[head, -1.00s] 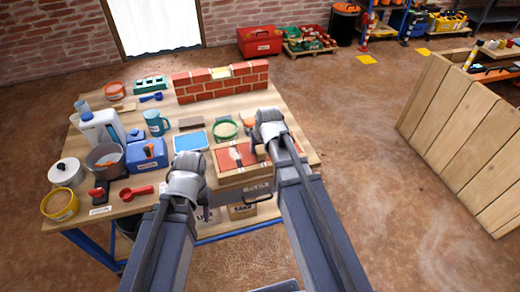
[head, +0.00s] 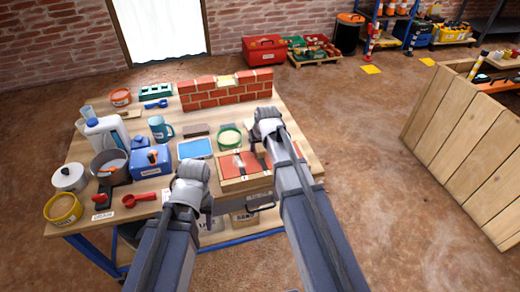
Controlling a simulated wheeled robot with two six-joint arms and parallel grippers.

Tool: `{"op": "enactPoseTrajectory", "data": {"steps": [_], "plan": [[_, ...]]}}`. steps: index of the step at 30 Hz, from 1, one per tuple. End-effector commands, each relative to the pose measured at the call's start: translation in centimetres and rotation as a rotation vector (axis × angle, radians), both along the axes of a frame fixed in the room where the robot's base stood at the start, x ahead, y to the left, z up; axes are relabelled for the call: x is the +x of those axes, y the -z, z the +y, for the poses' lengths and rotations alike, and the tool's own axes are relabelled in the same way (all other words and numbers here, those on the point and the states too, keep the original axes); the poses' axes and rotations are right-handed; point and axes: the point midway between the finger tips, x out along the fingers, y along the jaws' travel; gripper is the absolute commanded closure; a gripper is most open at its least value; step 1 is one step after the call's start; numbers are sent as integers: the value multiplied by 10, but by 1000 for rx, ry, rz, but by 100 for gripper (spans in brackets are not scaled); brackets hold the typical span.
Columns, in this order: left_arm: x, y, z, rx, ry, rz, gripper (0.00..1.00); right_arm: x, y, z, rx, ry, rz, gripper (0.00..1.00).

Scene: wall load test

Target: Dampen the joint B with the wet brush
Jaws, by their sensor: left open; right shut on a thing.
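A small red brick wall (head: 225,92) stands at the back of the wooden bench, with a gap in its top course holding a pale yellowish piece (head: 228,81). I cannot make out a joint B mark. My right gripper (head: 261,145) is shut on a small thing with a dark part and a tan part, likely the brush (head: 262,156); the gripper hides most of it. It is in front of the wall, apart from it, above the back right of a red-topped wooden box (head: 232,171). My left gripper (head: 196,202) is open and empty at the bench's front edge.
A blue tray (head: 195,149), a green ring-shaped thing (head: 230,137) and a blue-grey jug (head: 160,129) stand between the arms and the wall. A white jug (head: 104,136), a grey pot (head: 109,163) and a yellow tub (head: 63,208) crowd the left side.

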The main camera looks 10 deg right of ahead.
Motion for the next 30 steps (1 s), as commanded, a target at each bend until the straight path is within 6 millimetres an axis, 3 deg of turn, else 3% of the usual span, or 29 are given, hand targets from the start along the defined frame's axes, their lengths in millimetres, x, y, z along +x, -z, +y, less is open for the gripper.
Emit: {"op": "enactPoseTrajectory", "data": {"steps": [6,16,30], "plan": [[0,2,0,0,0,0,50,20,1,1,0,0,-1,98],[0,0,0,0,0,0,50,20,0,1,0,0,-1,98],[0,-3,0,0,0,0,50,-11,-3,-1,0,0,0,98]]}}
